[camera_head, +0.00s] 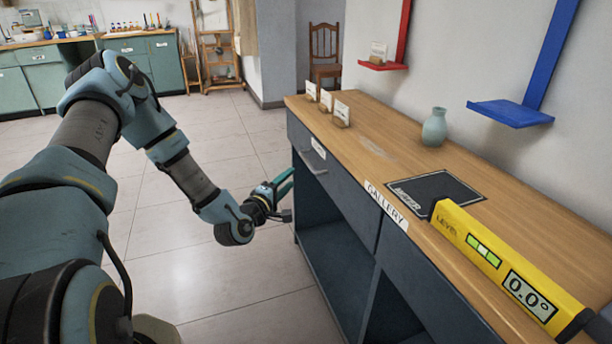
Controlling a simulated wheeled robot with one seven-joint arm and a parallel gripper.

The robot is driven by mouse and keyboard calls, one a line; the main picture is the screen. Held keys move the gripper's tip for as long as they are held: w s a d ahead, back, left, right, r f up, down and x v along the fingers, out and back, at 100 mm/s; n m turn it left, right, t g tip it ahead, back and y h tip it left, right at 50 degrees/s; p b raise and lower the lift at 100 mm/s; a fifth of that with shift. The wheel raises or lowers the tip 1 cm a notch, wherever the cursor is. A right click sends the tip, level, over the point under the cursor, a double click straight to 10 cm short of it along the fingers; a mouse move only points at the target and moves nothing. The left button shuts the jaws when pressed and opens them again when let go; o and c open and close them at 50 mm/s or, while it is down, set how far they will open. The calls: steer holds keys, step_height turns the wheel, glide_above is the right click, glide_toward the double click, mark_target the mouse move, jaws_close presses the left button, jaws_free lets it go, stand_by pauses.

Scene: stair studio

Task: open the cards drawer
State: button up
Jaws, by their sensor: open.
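A dark blue-grey drawer front (345,190) sits under the wooden top of the long counter at the right. It has a metal bar handle (313,161) near its far end and looks shut. A small white label (318,147) sits above the handle; its text is too small to read. My gripper (289,196) is open and empty, with its fingers pointing right toward the counter. In the picture it is below and left of the handle, in front of the open shelf space, apart from the drawer as far as I can tell.
The counter top (375,140) holds small card stands (342,112), a green vase (434,127), a dark mat (436,190) and a yellow level (500,262). A "GALLERY" label (386,205) is on its front edge. The tiled floor (215,265) left of the counter is clear.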

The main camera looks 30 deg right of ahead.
mark_target(307, 161)
steer(key=w+d+n, duration=0.1)
steer(key=w+d, duration=0.1)
steer(key=d, duration=0.1)
steer(key=w+d+n+t, duration=0.1)
steer(key=w+d, duration=0.1)
steer(key=d, duration=0.1)
steer(key=w+d+t+h, duration=0.1)
steer(key=d, duration=0.2)
steer(key=shift+w+r+n, duration=0.35)
steer(key=shift+w+n, duration=0.05)
jaws_close()
stand_by(1.3)
